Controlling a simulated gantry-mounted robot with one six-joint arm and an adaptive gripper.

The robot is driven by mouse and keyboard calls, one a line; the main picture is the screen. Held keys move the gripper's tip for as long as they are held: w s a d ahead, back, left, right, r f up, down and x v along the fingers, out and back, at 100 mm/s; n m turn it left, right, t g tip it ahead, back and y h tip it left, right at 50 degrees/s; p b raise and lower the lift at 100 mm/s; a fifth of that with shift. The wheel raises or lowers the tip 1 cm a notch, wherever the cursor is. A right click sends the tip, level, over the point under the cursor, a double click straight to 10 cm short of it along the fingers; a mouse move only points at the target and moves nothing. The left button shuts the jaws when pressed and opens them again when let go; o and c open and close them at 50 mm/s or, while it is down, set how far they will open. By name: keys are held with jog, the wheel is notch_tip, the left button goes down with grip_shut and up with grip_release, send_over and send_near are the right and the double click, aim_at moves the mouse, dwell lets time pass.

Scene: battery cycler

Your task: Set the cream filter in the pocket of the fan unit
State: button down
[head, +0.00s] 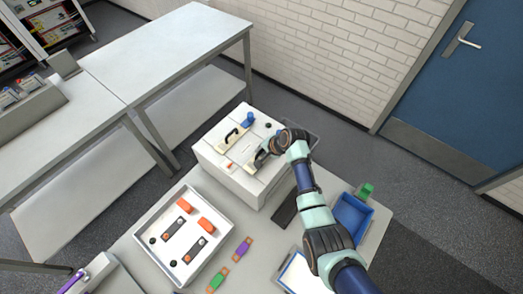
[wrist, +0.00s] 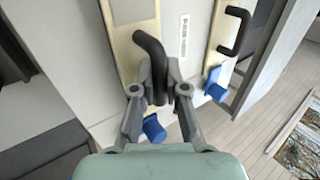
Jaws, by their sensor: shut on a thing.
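The fan unit (head: 250,190) is a white box in the middle of the head view, and its white top fills much of the wrist view (wrist: 190,60). My gripper (wrist: 160,88) is shut on the bent black handle (wrist: 151,55) of a cream filter (wrist: 128,40). In the head view my gripper (head: 264,157) is over the right part of the fan unit. The held filter lies lengthwise along the unit's top; I cannot tell whether it is seated in a pocket or just above it. A second cream strip (head: 229,138) with a black handle sits beside it, to the right in the wrist view.
Blue knobs stand by the cream strips (head: 248,118). A white tray (head: 222,214) with orange and dark parts is at front left. Small purple and green pieces (head: 243,249) lie on the table. A blue bin (head: 352,217) and a green block (head: 366,190) are at right.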

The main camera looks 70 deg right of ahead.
jog(key=shift+f+b, duration=0.5)
jog(key=shift+f, duration=0.25)
jog(key=c, duration=1.1)
grip_release()
jog(key=v, duration=1.2)
